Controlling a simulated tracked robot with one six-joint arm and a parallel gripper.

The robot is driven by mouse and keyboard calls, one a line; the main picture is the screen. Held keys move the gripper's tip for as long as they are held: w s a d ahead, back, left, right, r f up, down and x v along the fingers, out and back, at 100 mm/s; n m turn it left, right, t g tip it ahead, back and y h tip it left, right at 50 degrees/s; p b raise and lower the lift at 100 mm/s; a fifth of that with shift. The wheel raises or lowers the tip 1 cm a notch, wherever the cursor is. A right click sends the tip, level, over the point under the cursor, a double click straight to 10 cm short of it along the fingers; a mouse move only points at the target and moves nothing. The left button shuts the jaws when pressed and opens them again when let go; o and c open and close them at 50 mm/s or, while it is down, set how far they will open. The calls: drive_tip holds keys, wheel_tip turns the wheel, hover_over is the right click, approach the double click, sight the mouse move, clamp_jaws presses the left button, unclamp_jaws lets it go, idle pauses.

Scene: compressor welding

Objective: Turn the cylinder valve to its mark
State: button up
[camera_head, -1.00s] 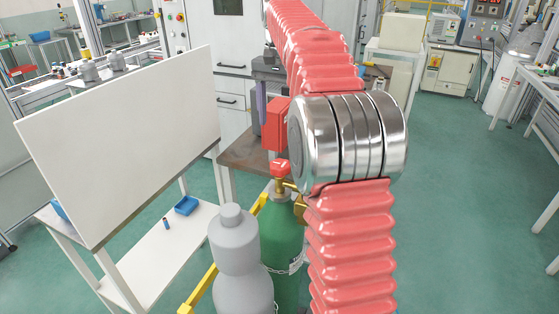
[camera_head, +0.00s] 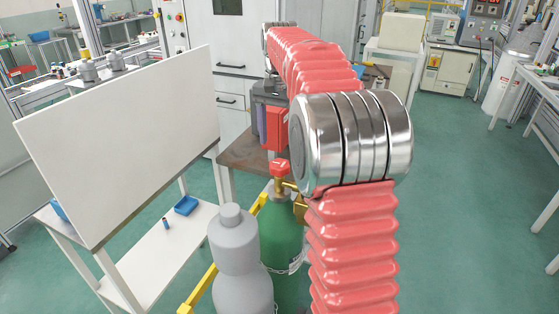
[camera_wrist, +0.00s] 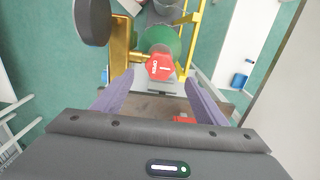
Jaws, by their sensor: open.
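The green cylinder (camera_head: 281,235) stands upright beside a grey cylinder (camera_head: 238,255), with a chain across it. Its red valve handle (camera_head: 279,168) is on top, with brass fittings at its side. In the wrist view the red handle (camera_wrist: 160,67) shows white lettering and a white line; the valve's separate mark cannot be made out. My gripper (camera_wrist: 159,78) is open, with two purple fingers spread to either side just below the handle in the picture. I see no contact. In the head view my gripper's dark body and a purple finger (camera_head: 262,122) show above and behind the valve.
A brass fitting (camera_wrist: 120,45) and a dark round part (camera_wrist: 92,20) sit left of the handle in the wrist view. A red box (camera_head: 277,130) is by the brown table (camera_head: 240,160). A white panel (camera_head: 120,140) stands left. Green floor is free at right.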

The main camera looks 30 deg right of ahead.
sight(279, 164)
wheel_tip(279, 164, down, 8)
drive_tip(key=shift+r, duration=0.15)
idle(0.4)
drive_tip(key=c, duration=1)
drive_tip(key=shift+c, duration=0.2)
